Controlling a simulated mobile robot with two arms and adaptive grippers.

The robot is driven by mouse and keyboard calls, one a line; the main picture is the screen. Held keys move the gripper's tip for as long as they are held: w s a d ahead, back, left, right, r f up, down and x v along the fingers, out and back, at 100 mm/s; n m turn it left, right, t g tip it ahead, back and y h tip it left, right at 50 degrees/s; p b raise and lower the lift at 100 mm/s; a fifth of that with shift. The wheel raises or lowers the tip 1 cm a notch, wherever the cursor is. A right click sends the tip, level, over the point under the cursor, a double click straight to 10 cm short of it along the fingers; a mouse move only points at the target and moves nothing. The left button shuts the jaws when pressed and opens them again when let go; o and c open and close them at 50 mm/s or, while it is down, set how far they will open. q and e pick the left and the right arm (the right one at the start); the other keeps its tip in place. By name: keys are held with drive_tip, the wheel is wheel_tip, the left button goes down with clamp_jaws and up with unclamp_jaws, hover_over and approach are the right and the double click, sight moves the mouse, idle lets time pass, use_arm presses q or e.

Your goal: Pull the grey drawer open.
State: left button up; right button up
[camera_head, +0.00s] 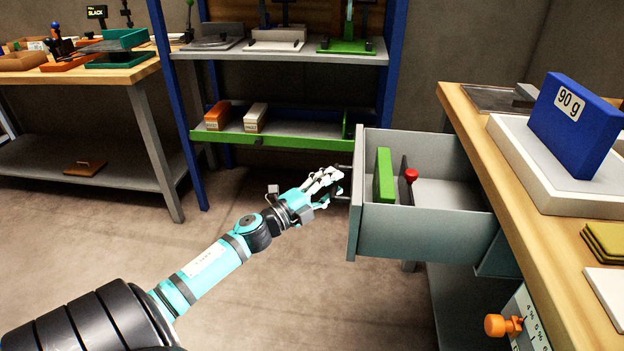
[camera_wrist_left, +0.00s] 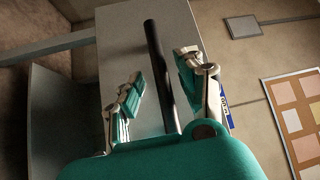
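The grey drawer (camera_head: 425,232) stands pulled well out from under the wooden bench, its front facing left. In it are a green block (camera_head: 384,175) and a dark upright piece with a red knob (camera_head: 411,175). My left gripper (camera_head: 330,184) is at the drawer's front, by its handle. In the left wrist view, the black bar handle (camera_wrist_left: 158,70) runs between the fingers of my left gripper (camera_wrist_left: 160,88). The fingers are spread, with a gap on each side of the bar. The drawer front (camera_wrist_left: 115,45) lies behind the bar. My right gripper is not in view.
The wooden bench (camera_head: 468,122) on the right carries a blue "90 g" ream (camera_head: 575,125) on a white slab. An orange knob (camera_head: 495,325) juts out below its edge. A blue-framed shelf (camera_head: 300,57) stands behind. The floor left of the drawer is clear.

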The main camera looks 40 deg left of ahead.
use_arm(q)
drive_tip(key=v, duration=1.1)
drive_tip(key=shift+w+d+f, duration=0.1)
